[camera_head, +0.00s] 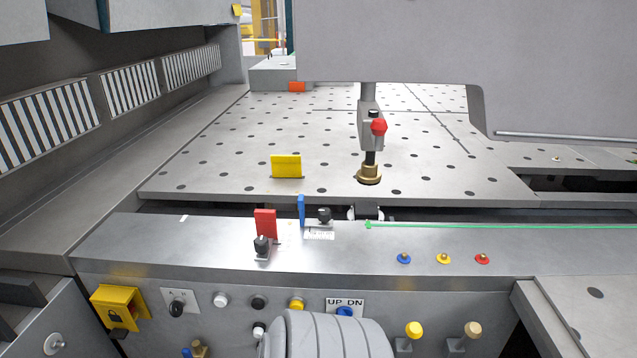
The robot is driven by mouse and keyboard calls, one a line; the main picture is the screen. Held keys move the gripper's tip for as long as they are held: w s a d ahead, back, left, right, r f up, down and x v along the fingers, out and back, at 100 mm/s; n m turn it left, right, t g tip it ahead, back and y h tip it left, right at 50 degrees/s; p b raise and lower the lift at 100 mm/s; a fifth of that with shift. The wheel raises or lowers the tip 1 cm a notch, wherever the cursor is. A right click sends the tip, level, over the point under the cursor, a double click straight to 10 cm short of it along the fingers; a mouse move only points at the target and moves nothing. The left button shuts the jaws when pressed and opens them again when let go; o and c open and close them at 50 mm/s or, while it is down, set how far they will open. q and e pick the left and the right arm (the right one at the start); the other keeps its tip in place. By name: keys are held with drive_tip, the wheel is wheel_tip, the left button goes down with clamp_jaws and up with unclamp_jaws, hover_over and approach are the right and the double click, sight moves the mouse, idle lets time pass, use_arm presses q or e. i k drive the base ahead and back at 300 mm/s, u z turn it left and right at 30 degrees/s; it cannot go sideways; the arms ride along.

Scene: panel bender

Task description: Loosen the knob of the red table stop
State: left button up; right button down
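The red table stop (265,222) is a small upright red plate on the grey front rail (190,240), left of the picture's middle. Its black knob (262,244) stands directly in front of the plate and hides part of its lower edge. Whether the knob is tight or loose cannot be seen. Neither gripper is in view, and nothing touches the knob or the red plate.
A blue stop (302,209) with a black knob (324,214) stands close right of the red one. A yellow stop (286,167) and a post with a red knob (379,126) stand on the perforated table (225,170). Buttons line the front panel (230,325) below.

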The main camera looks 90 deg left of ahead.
sight(261, 244)
drive_tip(key=u, duration=0.05)
drive_tip(key=k, duration=1.2)
drive_tip(key=u, duration=0.1)
